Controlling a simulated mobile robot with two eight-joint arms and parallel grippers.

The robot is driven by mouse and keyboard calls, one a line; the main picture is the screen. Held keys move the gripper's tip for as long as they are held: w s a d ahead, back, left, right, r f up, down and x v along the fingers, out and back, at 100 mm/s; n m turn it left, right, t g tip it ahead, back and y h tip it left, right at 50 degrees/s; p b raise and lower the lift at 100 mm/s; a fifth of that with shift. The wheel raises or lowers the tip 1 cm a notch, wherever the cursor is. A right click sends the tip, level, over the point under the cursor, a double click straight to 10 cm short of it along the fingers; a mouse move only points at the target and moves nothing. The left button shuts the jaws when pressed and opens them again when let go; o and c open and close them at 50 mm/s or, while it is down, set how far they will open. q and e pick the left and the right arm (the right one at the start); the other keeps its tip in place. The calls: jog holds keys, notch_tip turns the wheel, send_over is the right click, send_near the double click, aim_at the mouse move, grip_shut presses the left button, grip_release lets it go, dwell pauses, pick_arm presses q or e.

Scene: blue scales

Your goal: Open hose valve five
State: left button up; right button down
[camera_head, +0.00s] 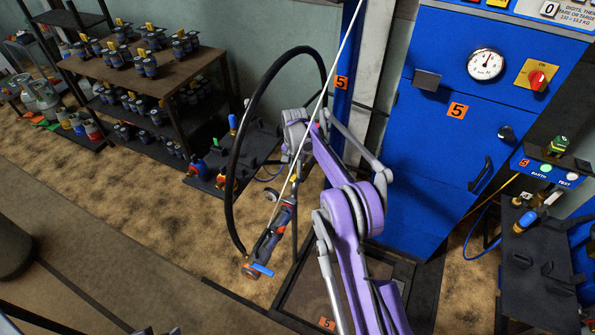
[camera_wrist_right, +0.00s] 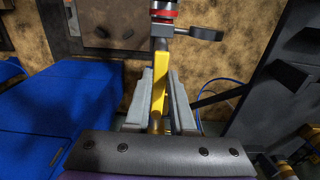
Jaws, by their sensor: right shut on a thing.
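The black hose (camera_head: 236,150) loops down to a hanging filling tool (camera_head: 270,240) with a dark body, orange-red parts and a blue lever (camera_head: 263,269) at its low end. In the right wrist view my grey jaws (camera_wrist_right: 160,80) are shut on a yellow bar (camera_wrist_right: 158,92). Beyond the bar are a red and black collar (camera_wrist_right: 163,10) and a dark side piece with a round end (camera_wrist_right: 205,33). I cannot tell the valve's position. My left gripper is not in view.
A blue cabinet (camera_head: 425,165) marked 5, with a gauge (camera_head: 485,64) and red knob (camera_head: 537,80), stands at right. A pale cord (camera_head: 335,70) runs above the tool.

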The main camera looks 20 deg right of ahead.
aim_at(295, 174)
dwell(0.5)
jog(key=c, duration=0.8)
grip_release()
jog(key=shift+a, duration=0.1)
jog(key=shift+o, duration=0.2)
jog(key=shift+r, duration=0.1)
notch_tip(295, 174, up, 11)
jog(key=shift+p, duration=0.3)
